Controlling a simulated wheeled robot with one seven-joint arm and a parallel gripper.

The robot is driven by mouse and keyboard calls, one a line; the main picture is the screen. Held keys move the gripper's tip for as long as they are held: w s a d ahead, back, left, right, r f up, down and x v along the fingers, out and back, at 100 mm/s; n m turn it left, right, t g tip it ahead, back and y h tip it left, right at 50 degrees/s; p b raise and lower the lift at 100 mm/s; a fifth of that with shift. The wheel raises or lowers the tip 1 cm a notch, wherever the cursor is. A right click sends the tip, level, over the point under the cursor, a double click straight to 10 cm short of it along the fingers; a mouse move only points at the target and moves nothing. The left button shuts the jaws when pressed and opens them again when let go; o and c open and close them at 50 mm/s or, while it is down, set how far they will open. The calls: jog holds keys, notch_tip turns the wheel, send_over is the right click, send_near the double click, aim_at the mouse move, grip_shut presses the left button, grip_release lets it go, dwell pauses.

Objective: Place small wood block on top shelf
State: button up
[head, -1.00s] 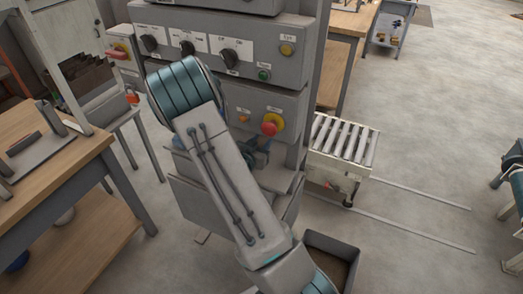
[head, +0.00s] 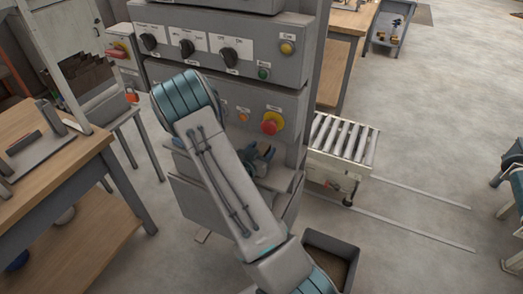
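I cannot make out for certain a small wood block. A small tan piece (head: 73,125) lies on the left workbench (head: 95,142), beside a grey bracket, and it is too small to identify. No shelf is clearly marked as the top shelf; the workbench has a wooden top and a lower wooden shelf (head: 85,240). My arm crosses the middle of the view in front of the grey machine. My gripper cannot be made out, so whether it holds anything does not show.
The grey control machine (head: 270,45) stands close behind my arm, with a ledge and dark blue parts (head: 262,153) partly hidden. A roller conveyor (head: 342,140) is right of it. An open bin (head: 333,243) stands on the floor below.

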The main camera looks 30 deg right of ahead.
jog(key=shift+r, duration=0.1)
jog(key=shift+r, duration=0.15)
jog(key=v, duration=1.1)
jog(key=w+a+r+n+y, duration=0.1)
jog(key=a+r+n+y, duration=0.5)
jog(key=a+y, duration=0.75)
jog(key=s+r+n+g, duration=0.2)
jog(key=s+r, duration=0.3)
jog(key=s, duration=0.4)
jog(key=s+d+r+n+g, duration=0.1)
jog(key=s+r+n+g, duration=0.2)
jog(key=s, duration=0.6)
notch_tip(320, 180, up, 2)
jog(key=shift+s+d+r+g+b, duration=0.15)
jog(key=shift+s+g+b, duration=0.2)
jog(key=shift+g, duration=0.35)
